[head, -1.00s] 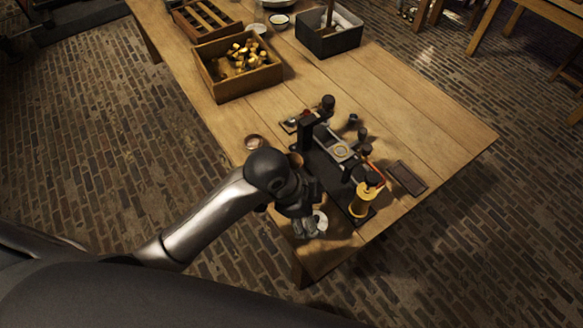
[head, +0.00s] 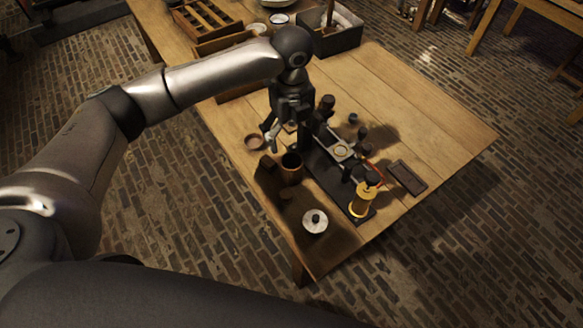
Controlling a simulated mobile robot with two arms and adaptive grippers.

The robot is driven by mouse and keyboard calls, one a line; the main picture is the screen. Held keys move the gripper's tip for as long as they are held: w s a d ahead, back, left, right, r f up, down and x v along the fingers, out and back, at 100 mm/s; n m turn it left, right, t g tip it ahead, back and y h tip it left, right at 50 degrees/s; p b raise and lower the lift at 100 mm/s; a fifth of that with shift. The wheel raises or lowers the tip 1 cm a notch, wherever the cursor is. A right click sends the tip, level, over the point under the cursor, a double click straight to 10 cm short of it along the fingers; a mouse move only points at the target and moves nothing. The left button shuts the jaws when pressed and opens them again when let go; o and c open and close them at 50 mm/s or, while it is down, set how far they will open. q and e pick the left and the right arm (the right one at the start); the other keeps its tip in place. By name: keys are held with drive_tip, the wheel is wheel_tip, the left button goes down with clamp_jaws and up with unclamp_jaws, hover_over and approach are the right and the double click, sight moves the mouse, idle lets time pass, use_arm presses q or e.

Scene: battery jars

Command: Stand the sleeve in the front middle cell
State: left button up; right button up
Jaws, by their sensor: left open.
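My left gripper (head: 287,142) points down over the table and is open. Its fingers are apart beside the left end of the dark stand. A dark brown open-topped cylinder (head: 291,167) stands upright just in front of the gripper, apart from its fingers as far as I can tell. I cannot tell surely whether this is the sleeve. A grey holder with a pale ring (head: 340,152) sits on the dark base (head: 325,172). The cells are too small to tell apart, and my gripper and arm hide part of the stand. My right gripper is out of view.
A yellow lantern-like object (head: 362,201) stands near the front edge. A white disc with a dark knob (head: 315,221), a small copper dish (head: 254,141) and a dark flat tray (head: 407,177) lie around. A grey crate (head: 345,40) is behind. My arm covers a wooden box.

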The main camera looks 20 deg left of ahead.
use_arm(q)
approach(292, 160)
drive_tip(key=s, duration=0.2)
drive_tip(key=f, duration=0.1)
drive_tip(key=f+p, duration=0.1)
drive_tip(key=f, duration=0.1)
drive_tip(key=f+p, duration=0.1)
drive_tip(key=f, duration=0.1)
drive_tip(key=shift+s+d+f, duration=0.1)
drive_tip(key=shift+s+d, duration=0.3)
drive_tip(key=shift+f, duration=0.4)
drive_tip(key=c, duration=0.8)
